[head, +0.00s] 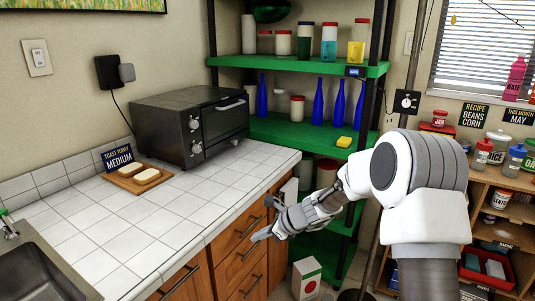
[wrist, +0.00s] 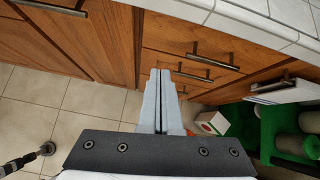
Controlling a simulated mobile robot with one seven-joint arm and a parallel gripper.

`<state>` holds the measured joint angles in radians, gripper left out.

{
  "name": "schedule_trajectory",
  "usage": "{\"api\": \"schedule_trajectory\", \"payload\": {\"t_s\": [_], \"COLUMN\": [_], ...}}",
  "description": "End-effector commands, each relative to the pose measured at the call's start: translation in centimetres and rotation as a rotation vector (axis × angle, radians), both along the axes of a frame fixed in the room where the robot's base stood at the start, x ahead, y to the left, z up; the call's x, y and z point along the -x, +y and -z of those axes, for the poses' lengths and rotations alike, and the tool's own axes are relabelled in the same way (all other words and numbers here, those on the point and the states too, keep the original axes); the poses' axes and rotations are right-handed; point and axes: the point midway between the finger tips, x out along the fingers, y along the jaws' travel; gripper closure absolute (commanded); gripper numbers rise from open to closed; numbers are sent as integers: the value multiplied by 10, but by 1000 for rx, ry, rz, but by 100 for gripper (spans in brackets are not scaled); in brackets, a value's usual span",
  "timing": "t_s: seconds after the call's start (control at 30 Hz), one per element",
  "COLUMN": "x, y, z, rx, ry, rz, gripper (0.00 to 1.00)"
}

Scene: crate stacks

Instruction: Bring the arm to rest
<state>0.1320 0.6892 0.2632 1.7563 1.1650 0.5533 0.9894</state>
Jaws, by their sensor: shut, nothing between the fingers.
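My gripper (head: 262,235) is in front of the wooden drawers, a little below the edge of the white tiled counter (head: 196,192). In the wrist view my gripper (wrist: 158,75) points at the drawer fronts, with its two grey fingers shut together and nothing between them. My arm reaches in from the right side of the head view, bent at the elbow. Whether the fingertips touch the drawer front cannot be told.
The wooden drawers (head: 240,247) have dark bar handles. A green shelf rack (head: 290,133) with bottles and jars stands behind my arm. A white box (head: 306,278) sits on the floor below. A toaster oven (head: 190,125) and a board with bread (head: 137,177) are on the counter.

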Motion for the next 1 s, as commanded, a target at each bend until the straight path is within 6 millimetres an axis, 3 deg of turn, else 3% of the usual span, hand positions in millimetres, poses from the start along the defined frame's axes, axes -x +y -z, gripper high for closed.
{"api": "schedule_trajectory", "payload": {"t_s": [0.03,0.1,0.4,0.7,1.0], "x": [7,22,97,181,267], "y": [-2,-5,-32,-71,-119], "z": [-24,-50,-145,-214,-258], "rx": [38,104,407,708,1003], "ry": [-47,-115,-379,-573,-692], "rz": [-52,-145,-533,-896,-1236], "gripper": [100,100,100,100,100]}}
